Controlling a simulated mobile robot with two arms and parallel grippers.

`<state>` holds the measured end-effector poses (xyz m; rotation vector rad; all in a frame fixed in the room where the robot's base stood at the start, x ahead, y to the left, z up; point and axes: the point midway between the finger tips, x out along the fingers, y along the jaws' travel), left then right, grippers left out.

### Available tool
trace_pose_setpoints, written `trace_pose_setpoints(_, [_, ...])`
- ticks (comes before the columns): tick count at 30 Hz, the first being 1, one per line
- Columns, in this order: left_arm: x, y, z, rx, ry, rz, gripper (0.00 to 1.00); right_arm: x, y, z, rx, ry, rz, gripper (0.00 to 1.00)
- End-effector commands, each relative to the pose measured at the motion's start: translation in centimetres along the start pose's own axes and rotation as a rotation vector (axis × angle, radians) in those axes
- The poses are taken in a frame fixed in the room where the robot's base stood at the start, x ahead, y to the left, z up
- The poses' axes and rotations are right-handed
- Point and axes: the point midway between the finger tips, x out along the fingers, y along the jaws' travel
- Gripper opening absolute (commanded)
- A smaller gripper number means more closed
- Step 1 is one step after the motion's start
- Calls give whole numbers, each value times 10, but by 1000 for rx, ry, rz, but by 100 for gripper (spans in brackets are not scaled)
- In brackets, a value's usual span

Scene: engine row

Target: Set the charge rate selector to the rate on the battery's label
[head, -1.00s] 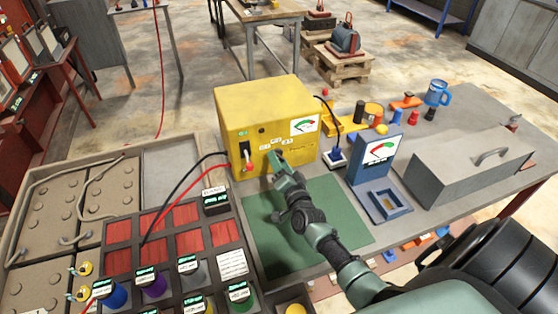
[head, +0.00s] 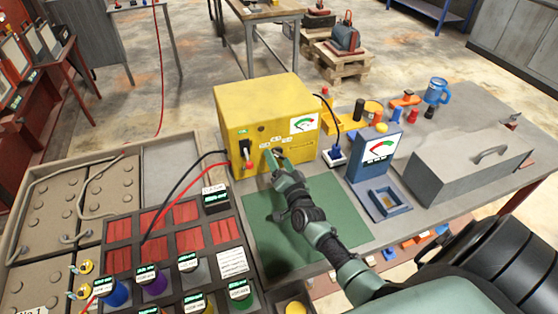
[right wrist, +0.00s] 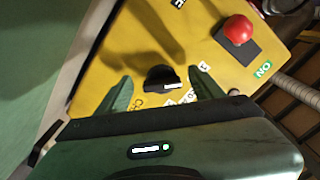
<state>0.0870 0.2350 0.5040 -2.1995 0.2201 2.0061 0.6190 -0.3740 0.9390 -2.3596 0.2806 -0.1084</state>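The yellow charger (head: 265,105) stands at the back of the bench in the head view. Its black selector knob (right wrist: 160,78) shows in the right wrist view, with a white pointer mark and small white labels around it. My right gripper (head: 273,155) is at the charger's front panel. In the right wrist view the right gripper (right wrist: 162,88) has its fingers apart, one on each side of the knob, with visible gaps. Grey batteries (head: 105,190) lie at the left in the head view. I cannot read a rate on any label. My left gripper is not in view.
A red-tipped switch (right wrist: 238,30) sits beside the knob on the panel. Black and red leads run left from the charger. A blue meter stand (head: 372,165) and a grey toolbox (head: 470,165) stand to the right. A green mat (head: 270,245) lies in front, under my right arm.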

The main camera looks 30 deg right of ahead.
Motion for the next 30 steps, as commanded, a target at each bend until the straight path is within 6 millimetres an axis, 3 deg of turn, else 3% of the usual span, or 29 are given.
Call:
trace_pose_setpoints(8, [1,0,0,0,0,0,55,-5,0,0,2,2,-1,67])
trace_pose_setpoints(21, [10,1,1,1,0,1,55,-71,1,1,0,0,0,67])
trace_pose_setpoints(30, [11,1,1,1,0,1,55,-78,0,0,0,1,0,67])
